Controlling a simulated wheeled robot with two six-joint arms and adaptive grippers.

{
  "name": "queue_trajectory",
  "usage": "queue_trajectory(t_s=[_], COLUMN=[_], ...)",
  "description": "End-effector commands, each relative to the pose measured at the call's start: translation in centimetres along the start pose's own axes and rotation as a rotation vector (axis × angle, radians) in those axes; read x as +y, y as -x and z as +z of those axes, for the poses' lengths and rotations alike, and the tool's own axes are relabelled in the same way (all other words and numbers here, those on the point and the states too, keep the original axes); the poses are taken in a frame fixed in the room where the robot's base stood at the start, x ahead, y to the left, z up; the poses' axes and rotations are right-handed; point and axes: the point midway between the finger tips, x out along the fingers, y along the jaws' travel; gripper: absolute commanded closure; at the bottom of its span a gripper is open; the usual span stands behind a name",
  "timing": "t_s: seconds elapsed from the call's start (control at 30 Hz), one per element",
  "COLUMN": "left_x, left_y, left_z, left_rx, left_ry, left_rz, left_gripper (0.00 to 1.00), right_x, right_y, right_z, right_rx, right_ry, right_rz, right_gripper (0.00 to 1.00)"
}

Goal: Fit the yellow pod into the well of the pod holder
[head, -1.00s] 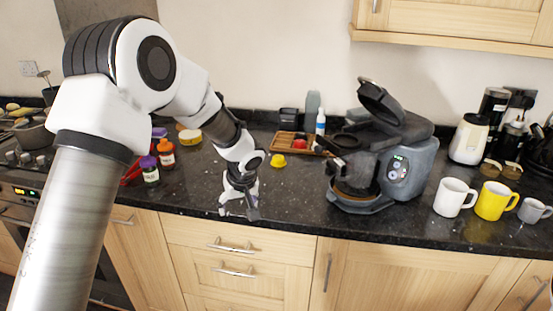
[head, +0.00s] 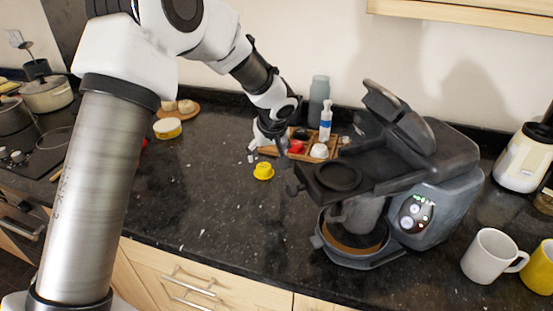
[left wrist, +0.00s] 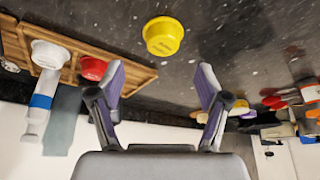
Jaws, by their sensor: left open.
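The yellow pod (head: 263,171) stands on the dark counter, left of the coffee machine. It also shows in the left wrist view (left wrist: 163,36), beyond the fingertips. The pod holder (head: 310,186) is the black plate sticking out from the machine, with a round well (head: 338,177) that looks empty. My left gripper (head: 266,152) is above the counter just behind the pod, by the wooden tray. In the left wrist view its fingers (left wrist: 162,75) are spread, with nothing between them and the pod apart from them. My right gripper is out of view.
The wooden tray (left wrist: 133,83) holds a red pod (head: 296,147) and a white pod (head: 319,151). A bottle (head: 326,120) stands behind it. The machine's lid (head: 392,110) is raised. White (head: 489,256) and yellow mugs stand at right.

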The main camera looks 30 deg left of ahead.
Motion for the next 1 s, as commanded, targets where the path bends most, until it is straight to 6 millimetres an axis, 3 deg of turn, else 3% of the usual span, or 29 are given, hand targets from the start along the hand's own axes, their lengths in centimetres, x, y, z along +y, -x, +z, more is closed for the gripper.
queue_trajectory(t_s=[0.4,0.67,0.7,0.83,1.0], left_x=[0.4,0.4,0.4,0.4,0.4], left_y=[-6.4,-7.2,-7.2,-7.2,-7.2], left_z=[-0.3,-0.3,-0.3,-0.3,-0.3], left_rx=[-0.004,-0.002,-0.002,-0.003,-0.003], left_ry=[-0.001,0.000,-0.001,-0.001,-0.001], left_rz=[-0.003,0.001,0.000,0.000,0.000], left_gripper=[0.24,0.24,0.31,0.75,0.76], right_x=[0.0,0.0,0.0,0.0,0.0], right_y=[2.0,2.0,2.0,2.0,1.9], right_z=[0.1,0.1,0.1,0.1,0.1], right_rx=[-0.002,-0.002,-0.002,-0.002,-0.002], right_ry=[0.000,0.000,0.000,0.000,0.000], right_rz=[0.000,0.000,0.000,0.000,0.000], right_gripper=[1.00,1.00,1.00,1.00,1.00])
